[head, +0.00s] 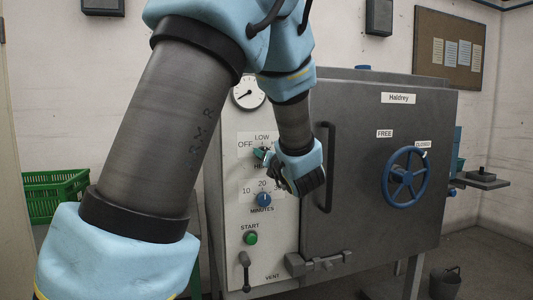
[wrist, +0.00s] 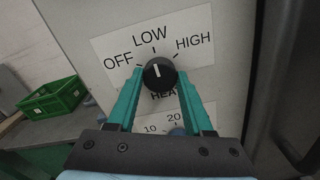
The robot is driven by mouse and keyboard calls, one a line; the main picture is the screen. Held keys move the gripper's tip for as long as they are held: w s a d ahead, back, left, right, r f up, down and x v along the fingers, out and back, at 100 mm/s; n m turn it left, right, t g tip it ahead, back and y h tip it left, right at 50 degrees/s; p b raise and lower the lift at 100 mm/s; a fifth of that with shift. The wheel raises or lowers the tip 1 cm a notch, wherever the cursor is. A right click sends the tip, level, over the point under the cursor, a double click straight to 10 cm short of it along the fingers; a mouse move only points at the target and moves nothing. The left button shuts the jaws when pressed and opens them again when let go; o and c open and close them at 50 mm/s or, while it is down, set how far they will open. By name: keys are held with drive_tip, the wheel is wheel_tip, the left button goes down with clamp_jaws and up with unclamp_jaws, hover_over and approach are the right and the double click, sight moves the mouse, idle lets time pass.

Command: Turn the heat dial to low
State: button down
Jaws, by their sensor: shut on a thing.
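The heat dial (wrist: 160,74) is a round black knob with a white pointer line, on a white label marked OFF, LOW and HIGH. In the wrist view the pointer stands nearly upright, toward the LOW tick. My gripper (wrist: 159,80) is shut on the dial, one teal finger on each side of it. In the head view my gripper (head: 262,154) is at the control panel, just under the LOW mark. There my fingers and wrist hide the dial and the HIGH mark.
Below the dial are the blue minutes knob (head: 264,199) and the green start button (head: 250,239). The dark door handle (head: 327,167) stands close to the right of my wrist. A blue handwheel (head: 406,177) is on the door. A green crate (head: 55,194) sits at left.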

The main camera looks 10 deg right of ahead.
drive_tip(key=shift+f, duration=0.1)
idle(0.3)
drive_tip(key=shift+c, duration=1.5)
unclamp_jaws()
drive_tip(key=s+d+b, duration=0.1)
drive_tip(key=s+b, duration=0.1)
drive_tip(key=s, duration=0.8)
drive_tip(key=shift+s+d, duration=0.2)
drive_tip(key=shift+s, duration=0.2)
